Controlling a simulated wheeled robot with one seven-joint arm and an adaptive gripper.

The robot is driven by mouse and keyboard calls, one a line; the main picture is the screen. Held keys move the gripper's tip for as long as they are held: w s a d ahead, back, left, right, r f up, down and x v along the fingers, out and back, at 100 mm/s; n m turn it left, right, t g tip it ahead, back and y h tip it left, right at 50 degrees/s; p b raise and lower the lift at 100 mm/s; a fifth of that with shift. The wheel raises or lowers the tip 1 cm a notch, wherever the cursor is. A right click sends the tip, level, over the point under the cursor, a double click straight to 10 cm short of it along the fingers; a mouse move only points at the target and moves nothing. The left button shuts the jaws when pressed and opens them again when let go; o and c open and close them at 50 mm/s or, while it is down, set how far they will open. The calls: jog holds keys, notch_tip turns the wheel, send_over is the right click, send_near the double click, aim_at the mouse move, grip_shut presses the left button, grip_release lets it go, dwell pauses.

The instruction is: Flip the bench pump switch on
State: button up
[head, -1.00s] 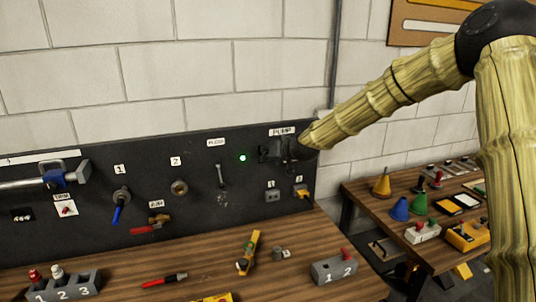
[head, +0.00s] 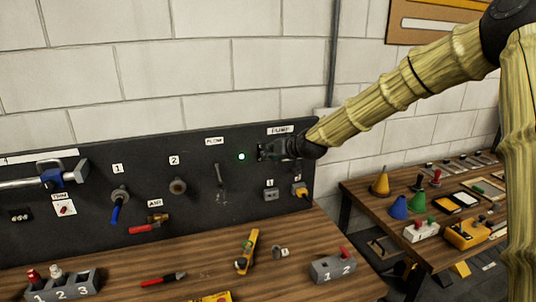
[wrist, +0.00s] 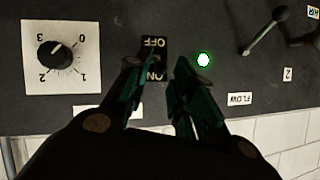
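The pump switch (wrist: 154,47) is a small black plate with upside-down OFF and ON lettering in the wrist view. Its lower part is partly covered by my fingers, and I cannot tell its lever position. My gripper (wrist: 157,62) has its two dark fingers apart with the switch plate between and behind them; nothing is held. In the head view my gripper (head: 278,149) is at the right end of the black board, just below the PUMP label (head: 281,130). I cannot tell whether a finger touches the switch. A green lamp (wrist: 203,60) beside it is lit; it also shows in the head view (head: 241,156).
A white dial plate (wrist: 62,53) is beside the switch. A lever (wrist: 263,33) and the FLOW label (wrist: 240,98) are on the other side. A second table with cones stands at right.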

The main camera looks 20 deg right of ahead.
jog(key=v, duration=0.8)
dwell(0.4)
